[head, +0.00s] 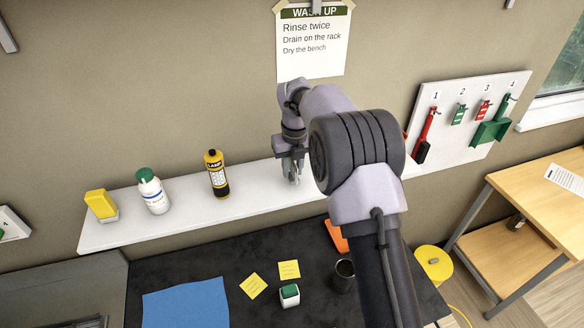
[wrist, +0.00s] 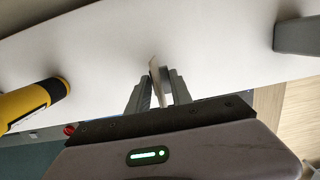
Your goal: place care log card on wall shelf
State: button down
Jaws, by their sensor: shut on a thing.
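The wall shelf (head: 250,178) is a long white board along the wall in the head view. Its white top (wrist: 210,45) fills much of the wrist view. My gripper (head: 293,177) is over the shelf, right of the black and yellow bottle. In the wrist view my gripper (wrist: 158,88) is shut on a thin, pale card (wrist: 154,74), seen nearly edge-on, which I take for the care log card. Its writing does not show. I cannot tell whether the card touches the shelf. In the head view the fingers and arm mostly hide it.
A yellow block (head: 100,203), a white bottle with green cap (head: 152,192) and the black and yellow bottle (head: 217,175) stand on the shelf's left part. A grey piece (wrist: 297,36) is at right in the wrist view. Shelf between bottle and gripper is clear.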

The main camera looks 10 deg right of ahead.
notch_tip(320, 180, down, 2)
jog(key=shift+w+f, duration=0.1)
jog(key=shift+f, duration=0.15)
jog(key=c, duration=1.1)
grip_release()
jog(key=shift+c, duration=0.2)
